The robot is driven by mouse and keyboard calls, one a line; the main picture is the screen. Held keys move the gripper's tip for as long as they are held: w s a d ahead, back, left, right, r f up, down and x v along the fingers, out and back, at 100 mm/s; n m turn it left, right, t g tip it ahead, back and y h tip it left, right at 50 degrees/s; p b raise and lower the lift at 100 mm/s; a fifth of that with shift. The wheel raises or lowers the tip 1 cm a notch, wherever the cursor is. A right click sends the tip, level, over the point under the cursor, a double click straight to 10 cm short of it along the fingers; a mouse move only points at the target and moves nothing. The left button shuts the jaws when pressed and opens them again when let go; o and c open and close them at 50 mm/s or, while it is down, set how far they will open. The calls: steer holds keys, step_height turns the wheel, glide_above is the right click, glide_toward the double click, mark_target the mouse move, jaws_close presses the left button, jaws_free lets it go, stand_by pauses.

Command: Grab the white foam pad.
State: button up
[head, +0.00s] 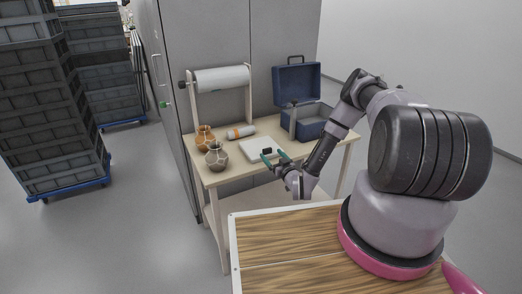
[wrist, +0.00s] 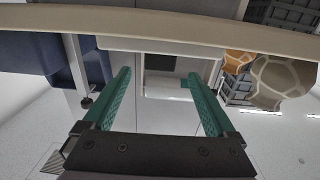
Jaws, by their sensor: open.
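The white foam pad (head: 254,151) is a flat pale slab lying on the wooden table, with a small black object (head: 267,151) on it. In the wrist view, which looks upside down, the pad (wrist: 120,44) shows as a pale edge below the tabletop band, with the black object (wrist: 160,62) between my fingertips in the picture. My gripper (head: 274,158) has green fingers and is at the pad's right front side. In the wrist view my gripper (wrist: 158,74) is open with nothing between its fingers. I cannot tell whether they touch the pad.
An orange-brown jar (head: 205,138) and a grey-brown patterned jar (head: 217,158) stand left of the pad. A white and orange tube (head: 241,132) lies behind it. A paper roll (head: 222,79) hangs at the back. An open blue case (head: 312,128) stands at the right rear.

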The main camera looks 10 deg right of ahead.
mark_target(264, 146)
steer(key=x, duration=0.8)
steer(key=shift+w+f, duration=0.1)
steer(key=shift+w, duration=0.1)
steer(key=c, duration=1.4)
